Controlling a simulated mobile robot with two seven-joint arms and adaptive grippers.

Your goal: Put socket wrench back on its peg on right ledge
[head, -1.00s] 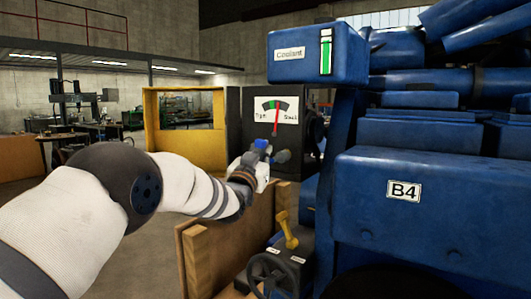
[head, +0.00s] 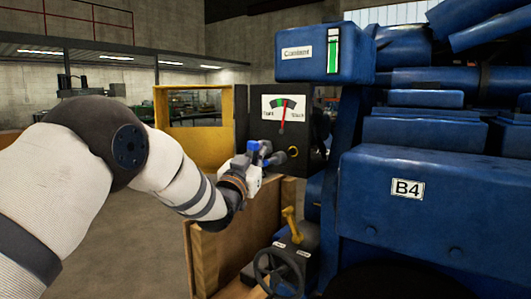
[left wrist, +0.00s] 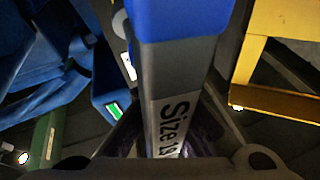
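The socket wrench (left wrist: 180,70) fills the middle of the left wrist view. It has a blue end, a grey shaft and a label of which "Size 19" or similar shows, cut off at the bottom. My left gripper (head: 258,162) is shut on it; its dark fingers show at the bottom of the wrist view, either side of the shaft. In the head view the wrench's blue part (head: 265,147) shows at the gripper, in front of the dark gauge panel. I cannot make out the right ledge or its peg. My right gripper is not in view.
A gauge panel (head: 310,115) with a red needle and a small yellow ring (head: 293,151) is behind the gripper. A blue engine (head: 430,200) labelled B4 blocks the right. A handwheel (head: 276,270), yellow lever (head: 291,224) and wooden box (head: 235,245) stand below.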

